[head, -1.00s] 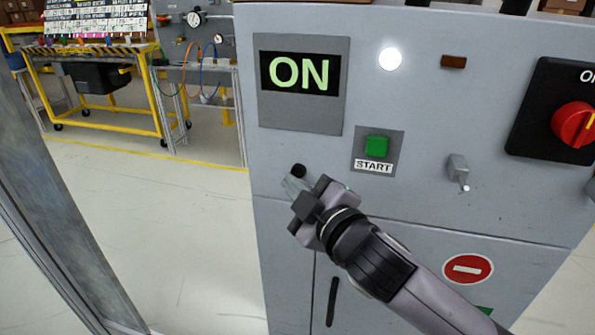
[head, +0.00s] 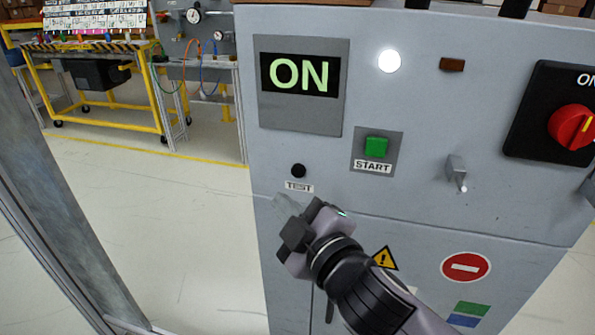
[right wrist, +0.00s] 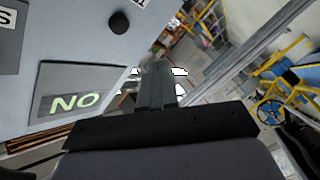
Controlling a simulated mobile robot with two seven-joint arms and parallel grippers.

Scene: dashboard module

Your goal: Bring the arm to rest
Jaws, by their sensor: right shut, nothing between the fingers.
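My right gripper (head: 284,206) is in front of the grey cabinet (head: 400,120), low and left of the middle. Its fingers are shut and empty, and they point up and left, just below the black TEST button (head: 298,171). The fingers also show in the right wrist view (right wrist: 157,85), close together. The lit display (head: 299,76) reads ON. The green START button (head: 376,147) and a white round lamp (head: 389,61) are on the panel. The red rotary switch (head: 572,127) is at the right. My left gripper is not in view.
A small metal toggle lever (head: 456,172) sticks out of the panel right of START. A grey metal post (head: 70,190) stands at the left. A yellow workbench (head: 95,75) is farther back. The floor (head: 190,240) left of the cabinet is clear.

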